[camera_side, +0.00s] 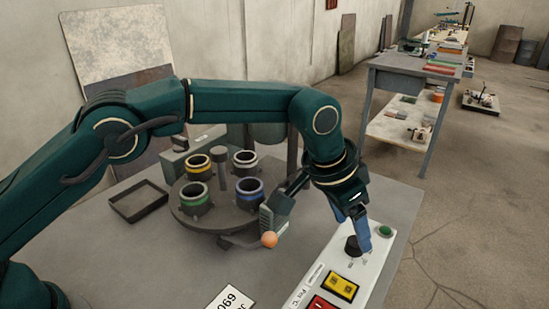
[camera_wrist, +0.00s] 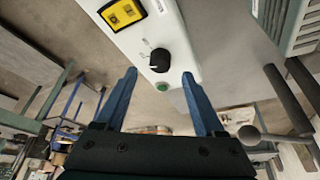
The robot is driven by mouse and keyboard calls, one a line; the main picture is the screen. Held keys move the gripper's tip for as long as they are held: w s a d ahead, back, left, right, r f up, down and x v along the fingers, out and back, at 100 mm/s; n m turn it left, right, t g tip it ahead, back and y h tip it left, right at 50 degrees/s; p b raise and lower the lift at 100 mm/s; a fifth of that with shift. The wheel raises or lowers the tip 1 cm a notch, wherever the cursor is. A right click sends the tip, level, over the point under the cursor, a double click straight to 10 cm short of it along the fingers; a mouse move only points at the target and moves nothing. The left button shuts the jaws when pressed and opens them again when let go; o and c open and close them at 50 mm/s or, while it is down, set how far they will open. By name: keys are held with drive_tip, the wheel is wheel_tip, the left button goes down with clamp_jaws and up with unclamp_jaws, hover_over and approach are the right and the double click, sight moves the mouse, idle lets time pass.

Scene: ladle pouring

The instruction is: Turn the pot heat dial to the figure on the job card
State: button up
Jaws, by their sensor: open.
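The black heat dial (camera_side: 352,247) sits on the white control panel (camera_side: 322,263) at the lower right of the side view. In the wrist view the dial (camera_wrist: 159,60) lies just beyond and between the fingertips, with small marks on the panel beside it. My gripper (camera_side: 353,232) is open, its blue fingers pointing down at the dial. In the wrist view my gripper (camera_wrist: 159,73) shows an empty gap; I cannot tell if a finger touches the dial. A white card (camera_side: 230,299) at the bottom edge shows figures like "069", partly cut off.
The panel also carries a green button (camera_side: 385,231), a yellow switch (camera_side: 340,287) and a red one (camera_side: 321,303). A round carousel (camera_side: 215,218) with several colour-banded cups stands left of my gripper. An empty dark tray (camera_side: 138,200) lies further left.

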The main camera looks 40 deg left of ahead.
sight(356, 242)
drive_tip(key=shift+x, duration=2.05)
clamp_jaws()
